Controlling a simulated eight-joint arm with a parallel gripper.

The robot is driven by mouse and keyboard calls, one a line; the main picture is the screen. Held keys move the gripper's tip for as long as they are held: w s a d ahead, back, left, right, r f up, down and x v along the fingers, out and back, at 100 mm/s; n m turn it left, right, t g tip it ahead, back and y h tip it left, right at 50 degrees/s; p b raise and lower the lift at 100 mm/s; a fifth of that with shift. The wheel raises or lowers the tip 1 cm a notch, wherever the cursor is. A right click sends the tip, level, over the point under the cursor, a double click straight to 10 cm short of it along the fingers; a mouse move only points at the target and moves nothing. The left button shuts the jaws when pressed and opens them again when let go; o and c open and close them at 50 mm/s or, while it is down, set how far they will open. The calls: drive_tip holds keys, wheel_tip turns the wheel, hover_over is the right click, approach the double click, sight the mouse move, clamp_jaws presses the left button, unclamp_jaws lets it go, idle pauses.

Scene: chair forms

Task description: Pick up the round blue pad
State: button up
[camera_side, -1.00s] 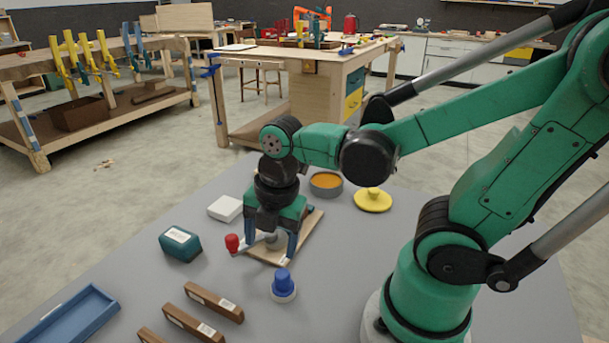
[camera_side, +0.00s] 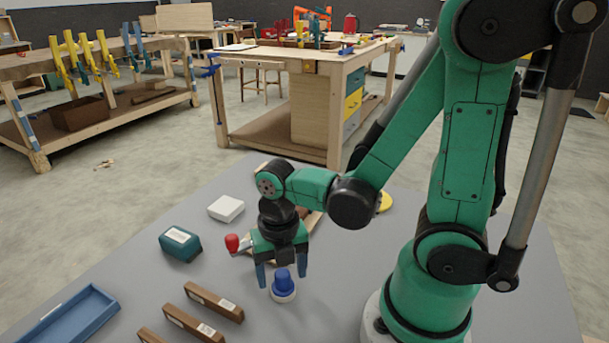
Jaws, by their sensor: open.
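The round blue pad (camera_side: 284,284) stands upright on the grey table, a blue knob on a whitish round base. My gripper (camera_side: 281,277) points down with its two blue fingers spread, one on each side of the knob as seen here. The fingers hold nothing. This one view does not show clearly whether the fingertips are level with the pad or a little behind it.
A toggle clamp with a red knob (camera_side: 232,242) on a wooden board sits just behind my gripper, partly hidden. A teal box (camera_side: 180,244), a white box (camera_side: 226,208), brown bars (camera_side: 214,302) and a blue tray (camera_side: 68,320) lie left. A yellow piece (camera_side: 385,202) is partly hidden.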

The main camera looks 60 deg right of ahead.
sight(282, 273)
drive_tip(key=shift+f, duration=0.4)
clamp_jaws()
drive_tip(key=shift+r, duration=0.1)
wheel_tip(282, 273, up, 20)
idle(1.0)
